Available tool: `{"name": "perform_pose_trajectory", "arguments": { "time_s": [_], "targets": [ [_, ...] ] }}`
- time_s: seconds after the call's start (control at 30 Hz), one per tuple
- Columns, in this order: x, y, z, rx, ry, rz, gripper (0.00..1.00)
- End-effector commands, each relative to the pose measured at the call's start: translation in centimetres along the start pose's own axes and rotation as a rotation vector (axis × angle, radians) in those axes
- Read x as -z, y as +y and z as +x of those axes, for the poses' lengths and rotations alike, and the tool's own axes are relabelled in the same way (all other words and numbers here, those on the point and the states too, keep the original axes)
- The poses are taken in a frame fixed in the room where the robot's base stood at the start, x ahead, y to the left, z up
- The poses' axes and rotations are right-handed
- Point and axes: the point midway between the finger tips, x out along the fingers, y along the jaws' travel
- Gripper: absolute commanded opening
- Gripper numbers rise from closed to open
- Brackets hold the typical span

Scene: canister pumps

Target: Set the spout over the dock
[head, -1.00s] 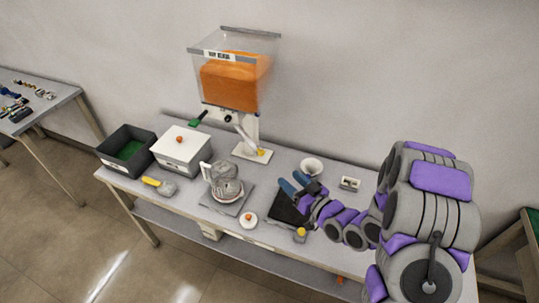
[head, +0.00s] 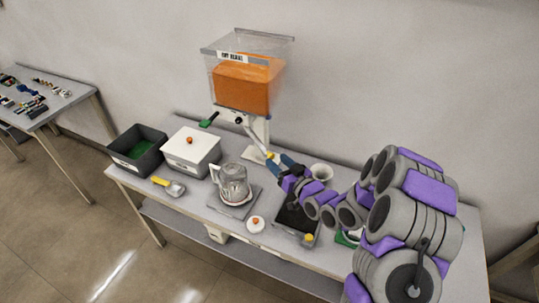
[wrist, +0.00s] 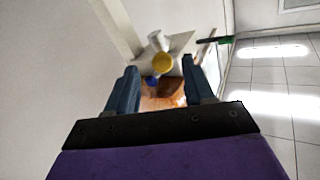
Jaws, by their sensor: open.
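The hopper dispenser (head: 243,85) stands at the back of the table, clear-walled with an orange block inside. Its pale spout (head: 257,136) slants down to a yellow tip (head: 270,155) above a white foot. In the wrist view the yellow tip (wrist: 162,63) appears round, ahead of and between my fingertips, with a small blue part (wrist: 152,80) beside it. My gripper (head: 280,161) is open, its blue fingers close to the spout's tip; the wrist view (wrist: 160,80) shows no grip on it. I cannot tell which part is the dock.
A glass jug (head: 233,181) stands on a grey plate left of my arm. A white lidded box (head: 190,155), dark bin (head: 137,157) and yellow-handled scoop (head: 170,187) are further left. A black tray (head: 296,224) lies under my arm.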

Motion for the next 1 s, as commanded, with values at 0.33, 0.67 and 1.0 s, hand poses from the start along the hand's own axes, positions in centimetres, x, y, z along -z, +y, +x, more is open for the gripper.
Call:
{"name": "perform_pose_trajectory", "arguments": {
  "time_s": [0.33,0.67,1.0],
  "targets": [
    [-0.1,-0.1,4.5,0.003,-0.001,0.000,0.53],
    [0.0,0.1,5.5,0.000,0.001,0.001,0.53],
    [0.0,0.0,5.6,0.001,0.000,0.000,0.35]
  ]
}}
